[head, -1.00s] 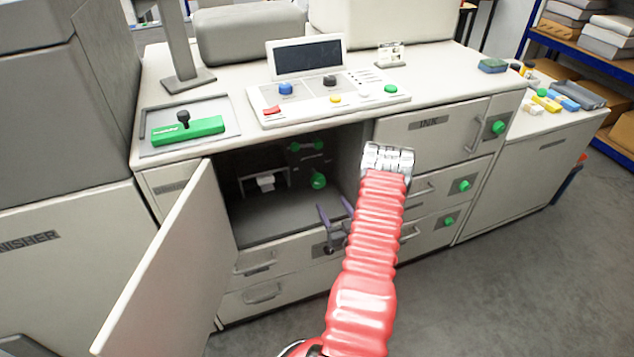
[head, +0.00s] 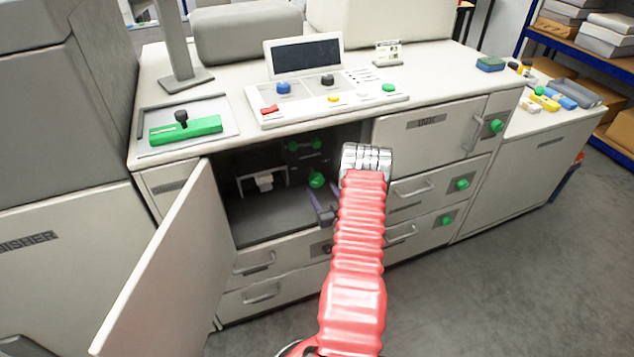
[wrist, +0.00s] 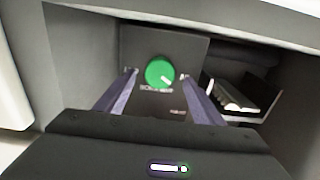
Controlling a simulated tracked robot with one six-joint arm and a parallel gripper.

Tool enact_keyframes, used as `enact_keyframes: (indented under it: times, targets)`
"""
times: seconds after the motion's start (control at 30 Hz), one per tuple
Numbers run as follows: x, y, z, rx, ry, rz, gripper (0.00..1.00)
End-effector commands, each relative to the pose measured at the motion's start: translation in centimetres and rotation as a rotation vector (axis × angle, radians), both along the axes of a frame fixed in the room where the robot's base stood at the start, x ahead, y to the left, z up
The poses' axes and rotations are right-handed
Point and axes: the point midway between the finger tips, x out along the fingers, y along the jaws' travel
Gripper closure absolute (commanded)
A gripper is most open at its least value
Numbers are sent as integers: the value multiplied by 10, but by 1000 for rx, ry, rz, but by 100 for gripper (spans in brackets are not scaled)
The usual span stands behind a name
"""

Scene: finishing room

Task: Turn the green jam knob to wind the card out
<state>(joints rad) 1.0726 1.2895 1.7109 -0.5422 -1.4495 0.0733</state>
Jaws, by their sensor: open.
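The green jam knob (head: 316,180) is inside the open compartment of the machine. In the wrist view the knob (wrist: 160,72) is round, with a white mark at its lower right, on a dark panel (wrist: 190,46) with small blurred lettering. My gripper (wrist: 160,82) is open, with one purple finger on each side of the knob in that view. I cannot tell whether the fingertips reach it. In the head view my gripper (head: 328,212) shows just below the knob, partly hidden by my red arm. A white card-like piece (head: 264,181) sits in a dark holder left of the knob.
The open door (head: 170,265) swings out on the left. The compartment floor (head: 270,215) is bare. Other green knobs (head: 462,185) sit on the drawers at right.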

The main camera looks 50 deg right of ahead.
Motion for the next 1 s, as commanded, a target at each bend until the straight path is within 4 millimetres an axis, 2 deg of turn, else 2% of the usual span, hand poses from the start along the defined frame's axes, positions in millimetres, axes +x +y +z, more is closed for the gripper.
enact_keyframes:
  times: [0.2,0.4,0.8,1.0]
  targets:
    - [30,-17,1,-2,-1,1,38]
    - [47,-27,0,-1,1,1,38]
    - [52,-31,0,0,0,-1,38]
    - [52,-31,0,0,0,-1,52]
